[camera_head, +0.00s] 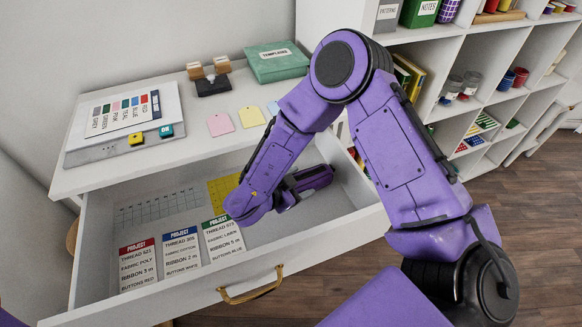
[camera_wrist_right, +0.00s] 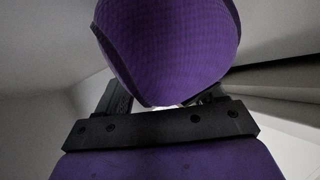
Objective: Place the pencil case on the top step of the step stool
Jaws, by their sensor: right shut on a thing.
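My right gripper (camera_head: 287,193) reaches into the open drawer and is shut on the purple pencil case (camera_head: 312,178), which lies to its right in the head view. In the right wrist view the pencil case (camera_wrist_right: 170,45) is a large rounded purple textured shape between the fingers of the gripper (camera_wrist_right: 165,103). The arm hides part of the gripper, and I cannot tell whether the case touches the drawer floor. My left gripper is out of view. I do not see the step stool.
The open drawer (camera_head: 262,262) holds project cards (camera_head: 181,250) and a yellow gridded sheet (camera_head: 222,190). A colour chart (camera_head: 125,115), stamps, paper tags and a green box (camera_head: 277,65) lie on the cabinet top. White shelves (camera_head: 450,60) stand at the right; the wooden floor is clear beyond my arm.

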